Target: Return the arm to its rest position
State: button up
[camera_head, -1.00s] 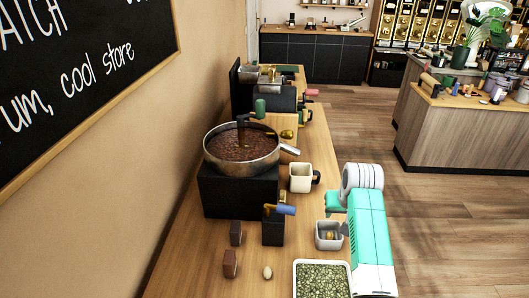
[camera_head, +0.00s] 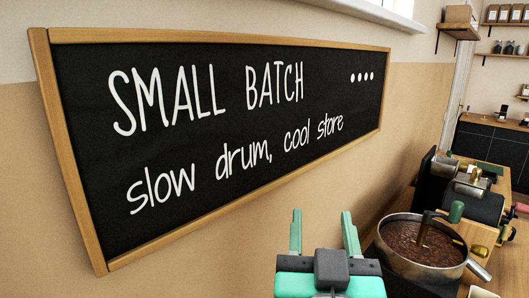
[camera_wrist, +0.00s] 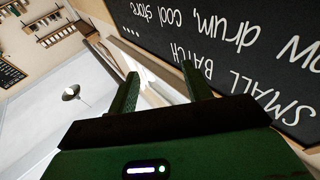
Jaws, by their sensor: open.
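My gripper (camera_head: 323,235) shows at the bottom of the head view, raised in front of the wall. Its two green fingers point up and stand apart with nothing between them. In the wrist view, my gripper (camera_wrist: 160,88) also has its fingers spread and empty, with wall and ceiling beyond them. The rest of my arm is mostly out of the head view.
A framed chalkboard (camera_head: 220,130) hangs on the wall behind and left of my gripper. A round pan (camera_head: 420,245) of brown beans stands at the right, with dark machines behind it. A wall shelf (camera_head: 458,31) is at the upper right. Space around the fingers looks clear.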

jog(key=s+a+r+n+t+y+p, duration=0.25)
jog(key=s+a+r+t+y, duration=0.2)
jog(key=s+a+r, duration=0.75)
notch_tip(320, 180, up, 26)
jog(key=d+p, duration=0.2)
jog(key=p, duration=2.6)
jog(key=shift+s+r+m, duration=0.25)
jog(key=shift+s+m, duration=0.05)
jog(key=shift+m, duration=0.05)
